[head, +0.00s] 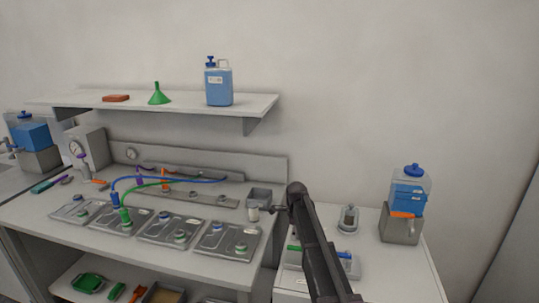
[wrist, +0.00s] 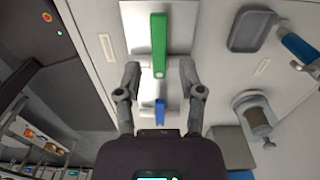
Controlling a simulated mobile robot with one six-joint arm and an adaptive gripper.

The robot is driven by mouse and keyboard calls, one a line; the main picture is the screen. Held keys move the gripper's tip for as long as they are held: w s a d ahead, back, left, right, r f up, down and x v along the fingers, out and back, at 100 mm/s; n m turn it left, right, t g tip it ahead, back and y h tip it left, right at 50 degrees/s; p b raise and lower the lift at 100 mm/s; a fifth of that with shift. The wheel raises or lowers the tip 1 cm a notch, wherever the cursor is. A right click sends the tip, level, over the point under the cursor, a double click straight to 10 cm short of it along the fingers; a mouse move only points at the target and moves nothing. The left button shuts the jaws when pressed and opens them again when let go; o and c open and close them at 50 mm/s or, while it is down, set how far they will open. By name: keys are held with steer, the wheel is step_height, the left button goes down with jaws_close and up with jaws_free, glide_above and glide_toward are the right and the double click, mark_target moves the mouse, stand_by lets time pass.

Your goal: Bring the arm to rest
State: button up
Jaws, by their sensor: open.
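My arm (head: 312,240) rises from the bottom of the head view, over the right part of the bench, and its upper end stands near a small grey cup-like holder (head: 259,196). In the wrist view my gripper (wrist: 160,76) is open, with its two fingers spread apart. Nothing is held between them. Beyond the fingers lies a pale plate with a green bar (wrist: 159,48) and a blue piece (wrist: 159,112). In the head view the arm partly hides that plate (head: 352,272). The gripper's fingers cannot be made out clearly there.
Several flat metal trays (head: 168,229) with green and blue cables lie left of the arm. A shelf (head: 180,103) hangs above with a blue jug (head: 218,84) and green funnel (head: 158,95). A blue-filled container (head: 409,195) on a grey block stands at right.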

steer(key=s+d+n, duration=0.2)
steer(key=s+n, duration=0.8)
steer(key=s, duration=0.5)
steer(key=s+d+n, duration=0.2)
steer(key=s+n, duration=0.8)
steer(key=s, duration=0.6)
steer(key=shift+s+d, duration=0.15)
steer(key=shift+d, duration=0.05)
steer(key=shift+o, duration=0.5)
